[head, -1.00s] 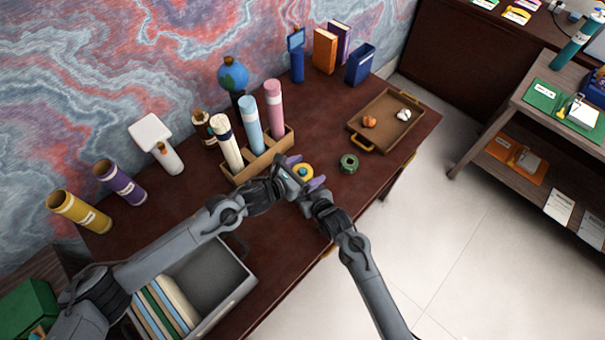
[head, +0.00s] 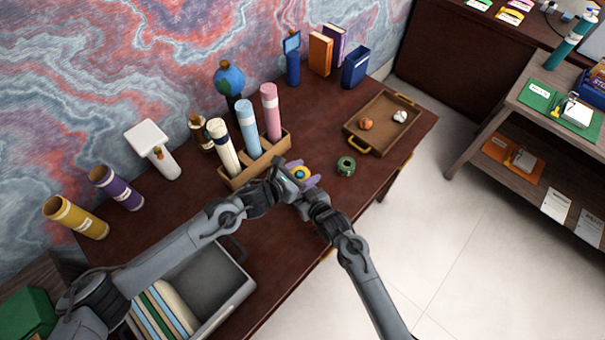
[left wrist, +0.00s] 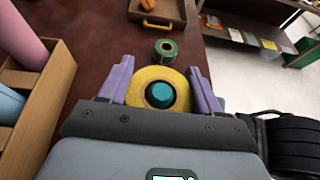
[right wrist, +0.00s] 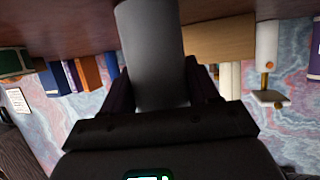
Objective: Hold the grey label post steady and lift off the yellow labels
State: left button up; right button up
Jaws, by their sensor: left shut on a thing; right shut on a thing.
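The yellow labels (left wrist: 160,84) form a thick ring, seen from above in the left wrist view. A round teal end (left wrist: 160,95) shows in its hole. My left gripper (head: 302,173) has purple fingers shut on the ring from both sides, above the front part of the desk. The grey label post (right wrist: 152,55) is a smooth upright cylinder in the right wrist view. My right gripper (right wrist: 160,90) is shut on it, with dark fingers at its two sides. In the head view the post and the right fingertips are largely hidden under the left gripper.
A green roll (head: 346,166) lies right of the grippers. A wooden rack (head: 233,182) with pale, blue and pink tubes stands close on the left. A brown tray (head: 355,144) lies at back right. A grey bin (head: 247,284) with folders sits at front left.

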aim_at(304, 171)
pick_arm(q)
notch_tip(304, 171, up, 10)
jog(key=shift+f, duration=0.15)
dwell(0.3)
pick_arm(e)
jog(key=o, duration=1.2)
